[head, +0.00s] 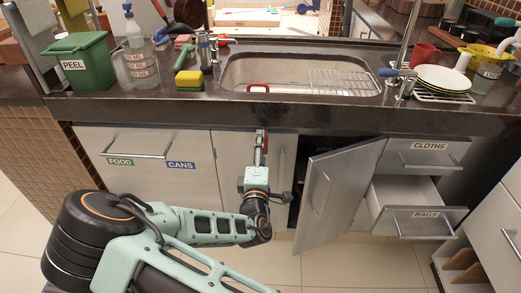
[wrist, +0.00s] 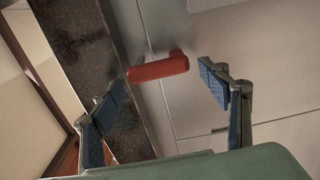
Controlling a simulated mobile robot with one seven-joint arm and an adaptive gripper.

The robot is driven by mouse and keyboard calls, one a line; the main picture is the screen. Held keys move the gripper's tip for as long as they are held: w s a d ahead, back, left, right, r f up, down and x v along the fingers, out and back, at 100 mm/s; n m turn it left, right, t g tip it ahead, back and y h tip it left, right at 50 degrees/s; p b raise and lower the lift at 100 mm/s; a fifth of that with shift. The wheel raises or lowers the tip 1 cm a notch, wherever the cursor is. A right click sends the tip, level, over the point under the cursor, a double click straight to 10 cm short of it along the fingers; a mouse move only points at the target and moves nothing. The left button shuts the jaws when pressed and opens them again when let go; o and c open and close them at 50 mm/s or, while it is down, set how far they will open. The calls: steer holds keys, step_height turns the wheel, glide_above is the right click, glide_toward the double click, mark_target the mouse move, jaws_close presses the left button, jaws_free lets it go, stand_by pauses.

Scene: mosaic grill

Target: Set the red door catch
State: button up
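The red door catch (wrist: 158,69) shows in the wrist view as a short, rounded red bar standing out from the pale cabinet front (wrist: 220,30), beside the dark counter edge. My gripper (wrist: 162,98) is open and empty, with one blue-padded finger on each side of the picture. The catch appears between the fingers and beyond their tips; I see no contact. In the head view my gripper (head: 261,142) is raised against the cabinet front just under the counter, left of the ajar door. It largely hides the catch there.
A grey cabinet door (head: 338,190) stands ajar to the right of my gripper. The BAGS drawer (head: 425,222) is pulled out beyond it. The dark counter edge (head: 180,112) overhangs the doors. A red-handled item (head: 258,88) lies at the sink's front rim.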

steer(key=s, duration=1.2)
steer(key=shift+a, duration=0.2)
